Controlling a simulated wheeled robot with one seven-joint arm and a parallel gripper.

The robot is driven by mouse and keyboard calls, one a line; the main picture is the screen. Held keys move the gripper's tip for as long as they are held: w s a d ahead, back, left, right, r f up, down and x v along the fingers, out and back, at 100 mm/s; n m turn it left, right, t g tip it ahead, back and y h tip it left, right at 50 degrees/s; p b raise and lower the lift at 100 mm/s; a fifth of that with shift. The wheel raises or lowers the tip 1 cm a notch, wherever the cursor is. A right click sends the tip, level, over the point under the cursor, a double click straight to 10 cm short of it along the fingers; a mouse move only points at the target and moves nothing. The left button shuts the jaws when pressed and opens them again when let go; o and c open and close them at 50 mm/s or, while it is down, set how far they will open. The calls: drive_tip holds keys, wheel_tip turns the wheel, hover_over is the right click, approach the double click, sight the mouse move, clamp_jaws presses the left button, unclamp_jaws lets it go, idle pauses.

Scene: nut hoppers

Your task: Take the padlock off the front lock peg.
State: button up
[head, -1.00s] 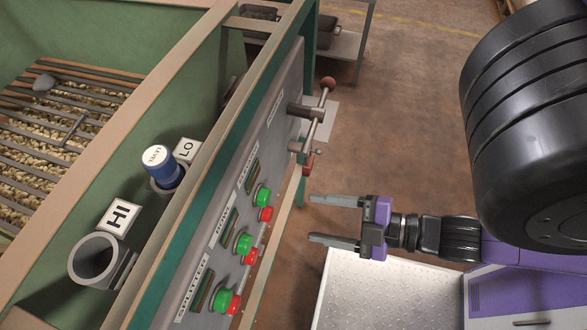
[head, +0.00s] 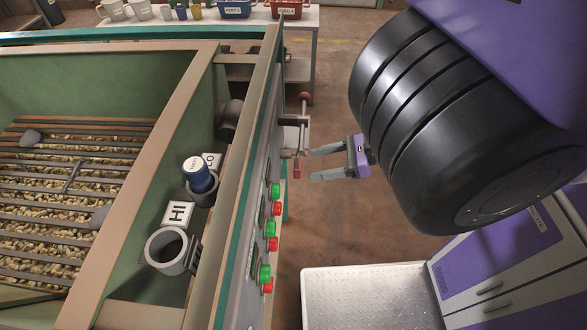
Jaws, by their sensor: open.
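A small red padlock (head: 297,171) hangs at the front lock peg (head: 287,153), on the right side of the hopper's control panel, below the lever. The peg is small and partly hidden, so I cannot tell how the shackle sits on it. My gripper (head: 312,164) is open and empty. Its two grey fingers point left at the padlock, with the tips just right of it, one a little higher and one a little lower in the picture. I see no contact.
A lever with a red-brown ball knob (head: 304,97) stands just beyond the peg. Green and red buttons (head: 270,243) line the panel nearer me. Open floor (head: 330,225) lies right of the panel.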

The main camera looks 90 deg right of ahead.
sight(297, 169)
drive_tip(key=p+x, duration=0.2)
drive_tip(key=x, duration=0.4)
drive_tip(key=shift+w+a+f, duration=0.1)
drive_tip(key=shift+w, duration=0.2)
clamp_jaws()
